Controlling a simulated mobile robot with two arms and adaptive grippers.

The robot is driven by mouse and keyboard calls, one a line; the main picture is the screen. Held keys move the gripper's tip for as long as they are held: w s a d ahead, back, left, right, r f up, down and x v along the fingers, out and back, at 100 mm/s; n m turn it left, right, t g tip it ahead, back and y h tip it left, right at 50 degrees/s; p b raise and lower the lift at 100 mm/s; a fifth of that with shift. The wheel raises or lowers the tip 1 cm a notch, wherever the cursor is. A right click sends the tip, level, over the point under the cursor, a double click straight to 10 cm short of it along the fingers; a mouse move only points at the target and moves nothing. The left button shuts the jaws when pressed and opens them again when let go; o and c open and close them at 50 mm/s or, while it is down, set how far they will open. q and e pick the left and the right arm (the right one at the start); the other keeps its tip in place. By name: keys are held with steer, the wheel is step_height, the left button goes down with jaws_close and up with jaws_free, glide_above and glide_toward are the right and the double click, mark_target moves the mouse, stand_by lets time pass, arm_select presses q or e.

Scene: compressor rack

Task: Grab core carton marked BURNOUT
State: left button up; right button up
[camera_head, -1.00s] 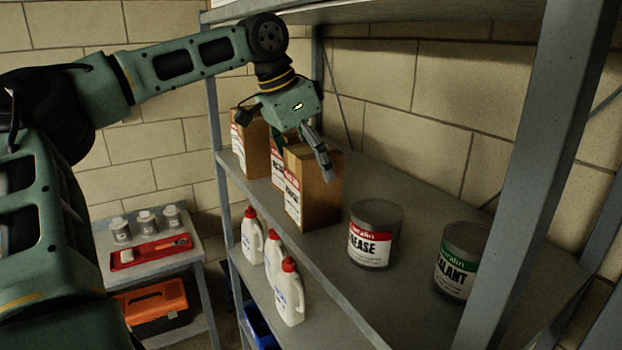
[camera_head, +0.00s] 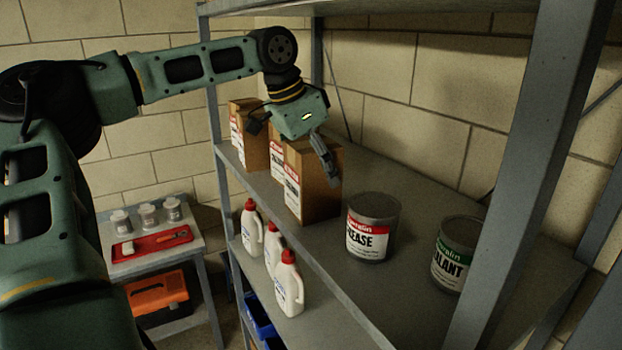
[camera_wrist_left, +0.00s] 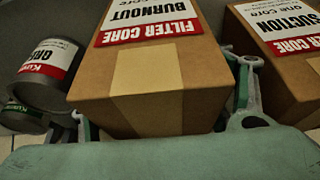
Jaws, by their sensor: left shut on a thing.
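The BURNOUT filter core carton (camera_wrist_left: 150,85) is a brown box with a red and white label, read upside down in the left wrist view. In the head view it is the nearest carton (camera_head: 319,187), upright on the grey shelf. My left gripper (camera_head: 304,148) comes down over it from above and is shut on it, one finger on each side. The far finger is mostly hidden in the head view. The SUCTION carton (camera_wrist_left: 285,50) stands just beside it, close to one finger; it is the partly hidden middle carton (camera_head: 276,158) in the head view. My right gripper is not in view.
Another carton (camera_head: 247,133) stands farther back. A GREASE can (camera_head: 372,228) and a green-labelled SEALANT can (camera_head: 459,255) stand to the right on the same shelf (camera_head: 400,290). White bottles (camera_head: 288,285) stand on the shelf below. A shelf post (camera_head: 525,180) rises at right.

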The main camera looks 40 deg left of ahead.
arm_select(q)
steer(key=shift+f, duration=0.1)
steer(key=c, duration=0.6)
